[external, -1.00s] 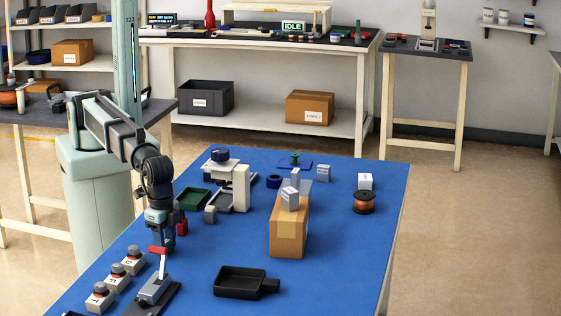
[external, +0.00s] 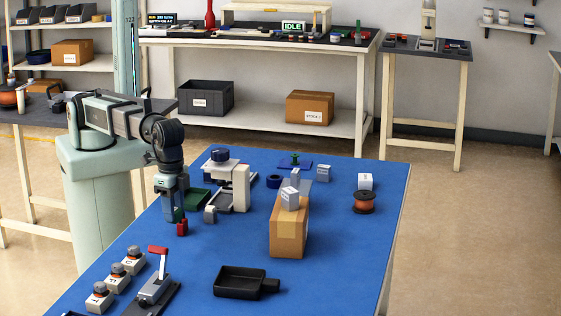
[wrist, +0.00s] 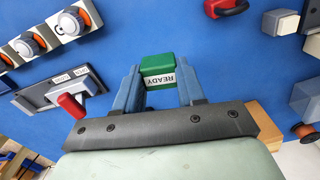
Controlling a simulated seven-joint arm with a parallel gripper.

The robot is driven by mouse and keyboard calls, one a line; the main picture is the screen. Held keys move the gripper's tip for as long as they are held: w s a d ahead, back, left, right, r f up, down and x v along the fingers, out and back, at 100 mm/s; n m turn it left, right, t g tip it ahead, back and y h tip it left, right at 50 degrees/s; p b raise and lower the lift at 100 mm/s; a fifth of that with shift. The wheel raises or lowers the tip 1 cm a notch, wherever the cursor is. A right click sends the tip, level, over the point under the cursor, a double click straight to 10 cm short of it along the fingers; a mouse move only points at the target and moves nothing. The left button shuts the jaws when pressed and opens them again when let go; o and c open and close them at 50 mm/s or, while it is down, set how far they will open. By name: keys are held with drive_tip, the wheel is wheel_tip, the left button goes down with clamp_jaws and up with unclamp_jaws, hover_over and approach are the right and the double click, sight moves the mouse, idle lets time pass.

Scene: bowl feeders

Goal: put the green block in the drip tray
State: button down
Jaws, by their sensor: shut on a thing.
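My gripper (wrist: 158,85) is shut on the green block (wrist: 157,68), which has a white READY label facing the wrist camera. In the external view my gripper (external: 173,212) points down above the left side of the blue table, and the block (external: 179,214) shows only as a small green patch. It appears to be clear of the table. A black shallow tray (external: 240,291) with a short handle-like end, seemingly the drip tray, lies empty at the front middle, right of my gripper and nearer the camera. I cannot see it in the wrist view.
A cardboard box (external: 288,234) stands right of centre. A green tray (external: 199,199) lies behind my gripper.

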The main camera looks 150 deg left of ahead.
drive_tip(key=w+a, duration=0.3)
drive_tip(key=w, duration=0.4)
drive_tip(key=w+a, duration=0.3)
drive_tip(key=w, duration=0.5)
drive_tip(key=n, duration=0.1)
approach(247, 274)
drive_tip(key=w+d+r, duration=0.2)
drive_tip(key=w+r, duration=0.1)
drive_tip(key=w, duration=0.1)
drive_tip(key=shift+n, duration=0.3)
drive_tip(key=shift+w+d+f, duration=0.1)
drive_tip(key=shift+f, duration=2.35)
drive_tip(key=shift+w+f, duration=0.1)
drive_tip(key=shift+f, duration=2.35)
drive_tip(key=shift+f, duration=0.1)
drive_tip(key=c, duration=0.7)
unclamp_jaws()
drive_tip(key=shift+o, duration=0.2)
wheel_tip(247, 274, up, 12)
